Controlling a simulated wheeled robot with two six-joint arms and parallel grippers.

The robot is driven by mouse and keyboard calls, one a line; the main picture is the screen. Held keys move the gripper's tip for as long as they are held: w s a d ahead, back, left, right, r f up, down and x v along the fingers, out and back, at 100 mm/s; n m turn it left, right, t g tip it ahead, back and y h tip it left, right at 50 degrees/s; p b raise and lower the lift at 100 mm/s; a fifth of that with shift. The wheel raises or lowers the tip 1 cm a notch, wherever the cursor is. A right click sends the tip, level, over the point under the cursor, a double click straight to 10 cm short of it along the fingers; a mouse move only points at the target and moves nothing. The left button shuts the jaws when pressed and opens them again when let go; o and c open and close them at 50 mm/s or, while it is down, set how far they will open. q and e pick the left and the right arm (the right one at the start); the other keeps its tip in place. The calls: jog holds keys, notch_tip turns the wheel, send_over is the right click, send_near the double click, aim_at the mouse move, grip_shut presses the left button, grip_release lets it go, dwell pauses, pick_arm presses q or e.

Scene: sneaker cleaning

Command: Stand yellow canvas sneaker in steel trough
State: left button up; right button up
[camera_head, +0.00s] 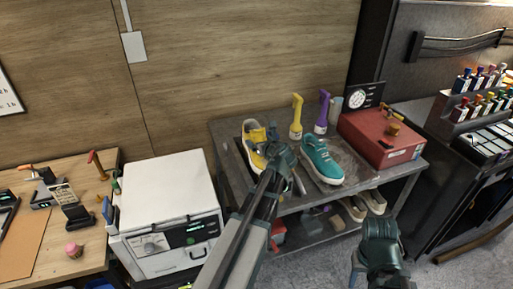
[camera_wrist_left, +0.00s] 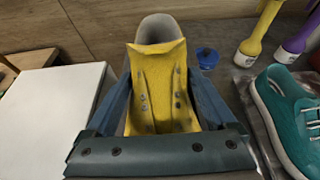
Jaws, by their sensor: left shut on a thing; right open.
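The yellow canvas sneaker (camera_head: 254,135) is at the left part of the grey metal bench. My left gripper (camera_head: 278,155) is shut on it. My right gripper (camera_head: 370,275) is open and empty, low in front of the bench.
The teal sneaker (camera_head: 322,160) stands right of the yellow one. Yellow (camera_head: 296,118) and purple (camera_head: 322,115) bottles stand behind. A red box (camera_head: 382,140) is at the bench's right end. A white machine (camera_head: 165,200) stands left.

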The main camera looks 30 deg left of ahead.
pick_arm(q)
jog(key=shift+w+a, duration=0.3)
jog(key=shift+a, duration=0.1)
jog(key=shift+a, duration=0.1)
jog(key=shift+w+a, duration=0.2)
jog(key=shift+a, duration=0.1)
jog(key=f+b, duration=0.4)
jog(key=shift+w+a, duration=0.1)
jog(key=shift+a, duration=0.1)
jog(key=shift+r, duration=0.15)
